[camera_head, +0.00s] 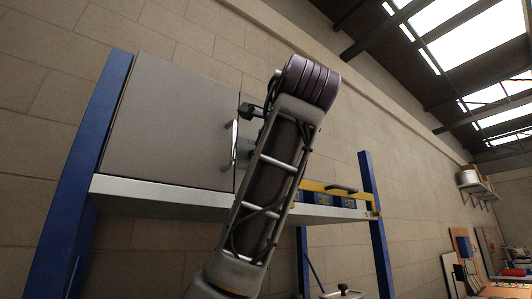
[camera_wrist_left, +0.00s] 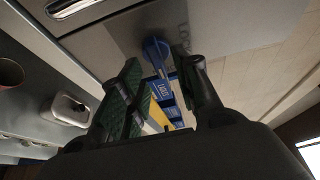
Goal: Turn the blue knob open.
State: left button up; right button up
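The blue knob (camera_wrist_left: 156,56) shows in the left wrist view on a grey panel, with partly hidden dark lettering beside it. My left gripper (camera_wrist_left: 158,56) is open, its green-padded fingers on either side of the knob near the tips. The right finger looks very close to the knob; I cannot tell whether it touches. A small gap shows at the left finger. In the head view my raised arm crosses in front of the grey cabinet (camera_head: 172,125) and hides the knob. The left fingers are not clear there. My right gripper is in neither view.
A cabinet door handle (camera_head: 234,143) stands just left of my arm. The cabinet sits on a white shelf (camera_head: 150,192) between blue posts (camera_head: 85,165). Blue bins (camera_head: 322,199) stand on the shelf to the right. A brick wall is behind.

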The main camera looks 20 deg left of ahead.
pick_arm(q)
jog(key=v, duration=1)
dwell(0.3)
jog(key=shift+s, duration=0.1)
dwell(0.7)
